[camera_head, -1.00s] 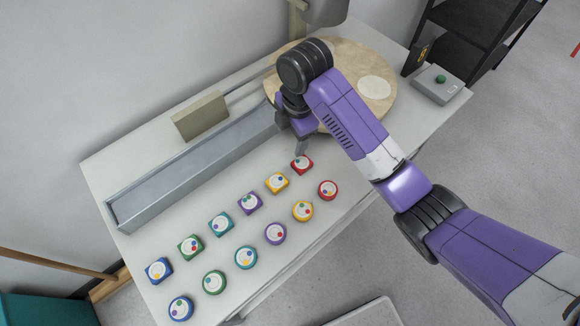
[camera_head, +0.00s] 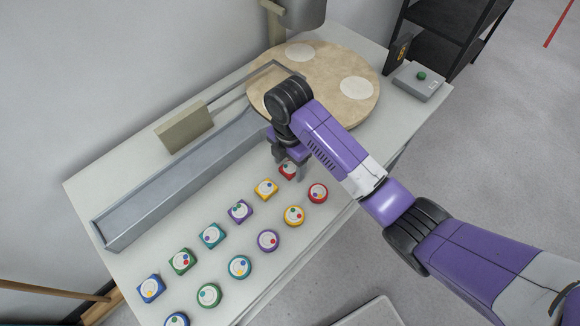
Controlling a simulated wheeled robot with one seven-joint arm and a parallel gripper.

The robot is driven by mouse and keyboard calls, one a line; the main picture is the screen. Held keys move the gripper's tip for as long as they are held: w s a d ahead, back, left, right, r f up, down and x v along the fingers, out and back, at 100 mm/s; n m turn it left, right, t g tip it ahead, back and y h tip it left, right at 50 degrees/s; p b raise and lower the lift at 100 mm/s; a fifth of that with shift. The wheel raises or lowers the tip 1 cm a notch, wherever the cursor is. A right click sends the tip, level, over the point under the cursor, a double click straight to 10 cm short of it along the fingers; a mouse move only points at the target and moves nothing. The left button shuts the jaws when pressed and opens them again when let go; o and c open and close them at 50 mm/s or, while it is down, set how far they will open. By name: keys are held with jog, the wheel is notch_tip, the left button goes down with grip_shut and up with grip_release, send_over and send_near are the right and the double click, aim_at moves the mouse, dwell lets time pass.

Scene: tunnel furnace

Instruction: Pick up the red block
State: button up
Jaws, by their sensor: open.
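The red block (camera_head: 286,172) is a small squarish piece with a white dotted disc on top. It sits on the white table at the far right end of the row of square blocks. My gripper (camera_head: 290,166) points down over it with open fingers, one finger showing at the block's right side and partly covering it. I cannot tell how far the fingertips are above the table or whether they touch the block. A round red piece (camera_head: 317,193) lies just to the right and nearer.
Yellow (camera_head: 265,189), purple (camera_head: 240,211), teal, green and blue square blocks continue the row, with round pieces in front. A grey metal trough (camera_head: 180,185) runs behind. A round wooden disc (camera_head: 345,65) and a grey button box (camera_head: 420,82) stand farther back.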

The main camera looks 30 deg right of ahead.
jog(key=shift+f, duration=0.2)
grip_shut()
jog(key=shift+r, duration=0.1)
